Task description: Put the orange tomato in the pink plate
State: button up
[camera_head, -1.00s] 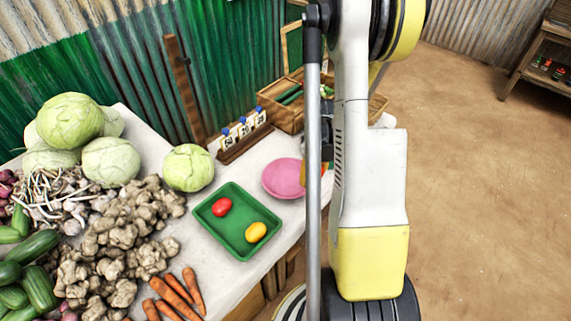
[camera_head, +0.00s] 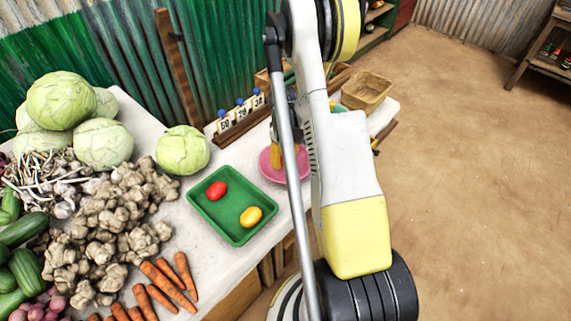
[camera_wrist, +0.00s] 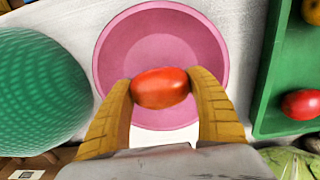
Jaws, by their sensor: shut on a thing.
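The pink plate (camera_wrist: 165,40) fills the upper middle of the wrist view. In the head view the pink plate (camera_head: 300,165) is partly hidden by my arm. My gripper (camera_wrist: 160,95) is shut on an orange-red tomato (camera_wrist: 160,88), with one yellow finger on each side. The tomato shows over the near part of the plate in the wrist view; its exact height cannot be told. In the head view a yellow finger of my gripper shows at the plate, and the held tomato is hidden.
A green tray (camera_head: 204,209) beside the plate holds a red tomato (camera_head: 217,191) and a yellow one (camera_head: 251,216). A large green rounded thing (camera_wrist: 38,90) is on the plate's other side. Number cards (camera_head: 241,112) and a wooden basket (camera_head: 367,92) stand behind. Cabbages and ginger crowd the left.

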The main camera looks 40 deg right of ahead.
jog(key=shift+f+b, duration=0.3)
jog(key=shift+f, duration=0.95)
jog(key=shift+f, duration=0.2)
jog(key=o, duration=1.2)
